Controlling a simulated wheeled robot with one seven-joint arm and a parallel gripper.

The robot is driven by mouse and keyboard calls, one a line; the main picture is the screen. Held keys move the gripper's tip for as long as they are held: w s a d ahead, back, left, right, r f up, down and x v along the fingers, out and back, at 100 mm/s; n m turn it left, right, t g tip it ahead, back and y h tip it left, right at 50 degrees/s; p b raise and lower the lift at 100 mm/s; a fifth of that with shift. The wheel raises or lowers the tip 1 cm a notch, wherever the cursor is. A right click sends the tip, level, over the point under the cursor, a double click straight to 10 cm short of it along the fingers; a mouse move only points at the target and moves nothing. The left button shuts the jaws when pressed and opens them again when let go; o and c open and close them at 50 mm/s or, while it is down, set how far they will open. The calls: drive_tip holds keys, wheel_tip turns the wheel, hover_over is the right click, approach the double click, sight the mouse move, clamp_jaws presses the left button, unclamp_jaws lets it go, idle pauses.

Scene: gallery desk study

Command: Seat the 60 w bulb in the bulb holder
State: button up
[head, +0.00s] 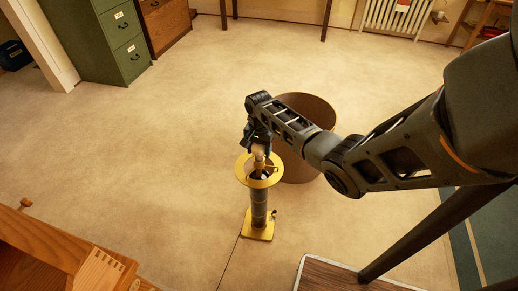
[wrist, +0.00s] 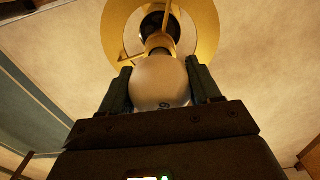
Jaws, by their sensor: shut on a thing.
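The 60 w bulb (wrist: 160,80) is a pale round globe between the two dark fingers of my gripper (wrist: 161,88). In the head view the bulb (head: 259,154) shows small below my gripper (head: 257,141), which points down. The bulb's narrow neck faces the dark bulb holder (wrist: 154,21) inside a yellow ring. The holder tops a grey upright post (head: 259,207) with a yellow ring (head: 243,176) and a yellow square base (head: 257,230) on the floor. I cannot tell whether the neck touches or enters the holder. My gripper is shut on the bulb.
A brown round bin (head: 313,108) stands just behind my forearm and the post. A wooden desk (head: 60,245) is at lower left, and a wood-topped surface (head: 335,276) at lower right. A green cabinet (head: 113,40) is at back left. Floor left of the post is clear.

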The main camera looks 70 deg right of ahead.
drive_tip(key=shift+f, duration=0.3)
drive_tip(key=o, duration=0.9)
wheel_tip(320, 180, up, 8)
drive_tip(key=shift+f+p, duration=0.1)
drive_tip(key=shift+p, duration=0.2)
idle(0.5)
